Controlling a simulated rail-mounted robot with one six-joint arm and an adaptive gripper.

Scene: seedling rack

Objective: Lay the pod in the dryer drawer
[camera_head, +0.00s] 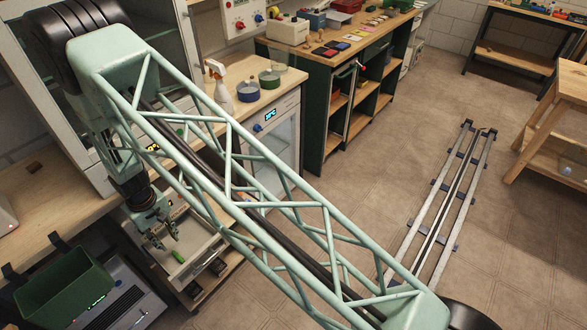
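The pod (178,256) is a small green elongated piece. It appears to lie on the floor of the pulled-out white dryer drawer (204,251), near the drawer's middle. My gripper (165,241) hangs over the drawer, just above and to the left of the pod in the picture. Its two fingers look spread apart with nothing between them. The pod looks apart from the fingertips, though the exact height gap cannot be told from this view. My arm's lattice link hides part of the drawer's right side.
A green bin (65,290) stands at the lower left beside the drawer. A wooden counter (70,205) lies behind it. A spray bottle (219,82) and small round pots (248,91) stand on the counter to the right. The floor beyond is clear around the rail.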

